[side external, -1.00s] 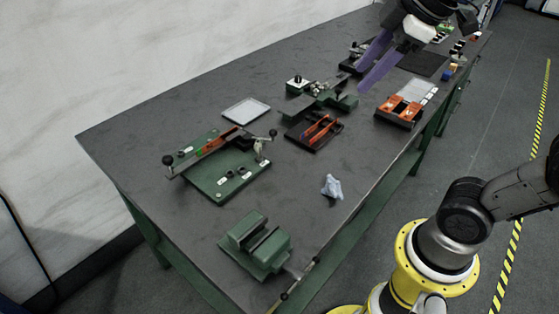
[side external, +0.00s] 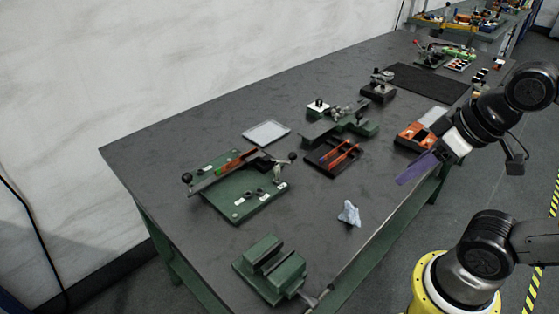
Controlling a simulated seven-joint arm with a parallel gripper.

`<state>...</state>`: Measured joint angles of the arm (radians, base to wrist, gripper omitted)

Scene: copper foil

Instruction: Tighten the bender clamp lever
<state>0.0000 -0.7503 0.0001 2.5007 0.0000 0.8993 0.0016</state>
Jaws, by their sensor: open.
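A green base plate (side external: 243,205) lies on the left part of the bench. It carries a long bar (side external: 222,178) with black ball knobs at its ends, and small fittings. Farther back, a smaller green tool (side external: 345,129) has metal parts and a block with a knob (side external: 318,107). I cannot tell for sure which tool is the bender, and no clamp lever's setting can be made out. My gripper (side external: 408,178), with purple fingers, is open and empty near the bench's front right edge, in front of the orange bin. It is well away from both green tools.
A green vise (side external: 270,266) stands at the near corner. A crumpled cloth (side external: 349,214), a black tray with orange-handled tools (side external: 332,158), an orange bin (side external: 407,138) and a pale flat tray (side external: 266,132) lie around. A dark mat (side external: 428,82) is farther back. Bare bench lies around the cloth.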

